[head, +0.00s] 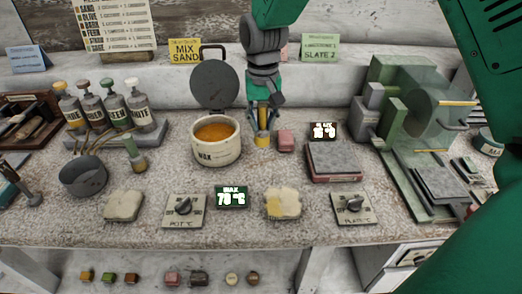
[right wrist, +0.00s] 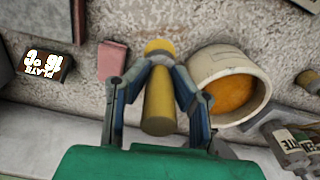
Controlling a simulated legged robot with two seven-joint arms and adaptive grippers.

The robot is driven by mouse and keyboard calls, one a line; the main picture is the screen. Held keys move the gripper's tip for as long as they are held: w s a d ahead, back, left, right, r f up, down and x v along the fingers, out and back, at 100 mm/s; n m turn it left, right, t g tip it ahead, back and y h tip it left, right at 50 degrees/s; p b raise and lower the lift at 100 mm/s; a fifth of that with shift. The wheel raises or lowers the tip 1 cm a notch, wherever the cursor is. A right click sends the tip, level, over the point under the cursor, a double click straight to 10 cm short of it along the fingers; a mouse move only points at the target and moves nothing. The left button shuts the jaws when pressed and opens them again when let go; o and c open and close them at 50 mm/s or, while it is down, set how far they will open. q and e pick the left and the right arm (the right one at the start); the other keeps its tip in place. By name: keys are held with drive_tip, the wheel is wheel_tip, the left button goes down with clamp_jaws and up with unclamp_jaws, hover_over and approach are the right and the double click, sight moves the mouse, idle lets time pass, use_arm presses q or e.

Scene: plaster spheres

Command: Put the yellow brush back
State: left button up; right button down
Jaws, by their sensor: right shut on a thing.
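The yellow brush (head: 262,139) is upright just right of the wax pot (head: 216,152). My right gripper (head: 262,118) comes down from above and is shut on it. In the right wrist view the brush's yellow handle (right wrist: 158,102) lies between the two fingers, with its wider yellowish end beyond them. I cannot tell whether its lower end touches the counter. My left gripper is not in view.
The wax pot's lid (head: 214,85) stands raised behind it. A pink block (head: 286,141) sits close right of the brush, then a grey slab (head: 333,162). Labelled bottles (head: 113,107) stand back left. Stained sponges (head: 282,203) and dials (head: 184,209) line the front. A green machine (head: 408,110) stands right.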

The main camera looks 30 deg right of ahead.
sight(263, 106)
wheel_tip(263, 106, down, 3)
drive_tip(key=shift+f, duration=1.65)
drive_tip(key=c, duration=1.4)
unclamp_jaws()
wheel_tip(263, 106, up, 12)
drive_tip(key=shift+s+r+p, duration=0.1)
drive_tip(key=shift+p, duration=0.35)
